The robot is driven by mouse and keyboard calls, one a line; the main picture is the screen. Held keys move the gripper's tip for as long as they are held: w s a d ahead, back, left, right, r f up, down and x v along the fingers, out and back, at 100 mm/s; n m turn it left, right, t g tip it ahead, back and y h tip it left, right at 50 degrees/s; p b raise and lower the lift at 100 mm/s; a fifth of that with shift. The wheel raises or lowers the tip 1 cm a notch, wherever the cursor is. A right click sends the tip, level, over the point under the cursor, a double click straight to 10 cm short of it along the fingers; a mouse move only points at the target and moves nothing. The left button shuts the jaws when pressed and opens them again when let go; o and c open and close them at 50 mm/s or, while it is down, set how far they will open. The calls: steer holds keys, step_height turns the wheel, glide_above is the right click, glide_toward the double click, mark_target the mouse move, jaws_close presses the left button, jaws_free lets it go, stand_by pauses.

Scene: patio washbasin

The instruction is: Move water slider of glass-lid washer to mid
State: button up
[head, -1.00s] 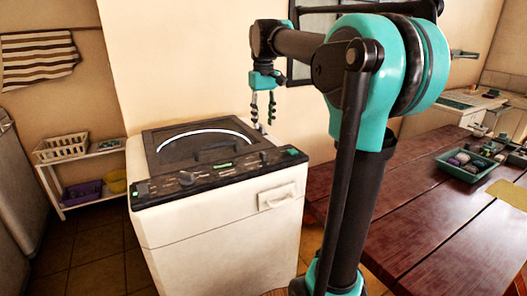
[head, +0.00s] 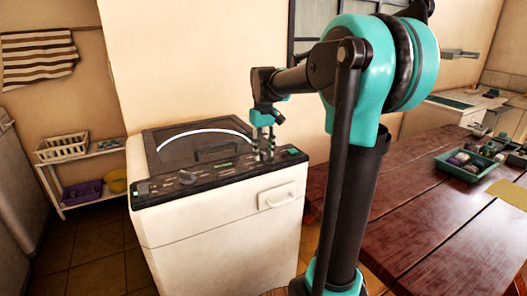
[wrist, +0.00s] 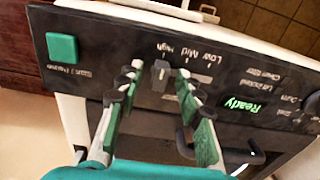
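The glass-lid washer (head: 220,215) is a white top-loader with a dark lid and a black control panel (head: 165,187). In the wrist view the water slider (wrist: 160,74) is a small grey knob below the "High" label, at the High end of a row marked Low, Mid and High. My gripper (wrist: 157,75) is over it with one finger on each side, and a gap shows between the knob and each finger. Whether either finger touches the panel cannot be told. In the head view my gripper (head: 264,151) is down at the panel's right part and hides the slider.
A green square start/pause button (wrist: 61,47) is left of the slider in the wrist view; a lit "Ready" display (wrist: 242,104) is right. The wooden table (head: 430,215) stands right of the washer. A shelf with baskets (head: 90,155) stands left.

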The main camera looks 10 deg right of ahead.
mark_target(256, 162)
steer(key=shift+c, duration=0.5)
jaws_close()
steer(key=shift+s+a, duration=0.25)
steer(key=shift+a, duration=0.5)
steer(key=shift+s+a, duration=0.2)
steer(key=shift+a, duration=0.5)
steer(key=shift+o, duration=0.5)
jaws_free()
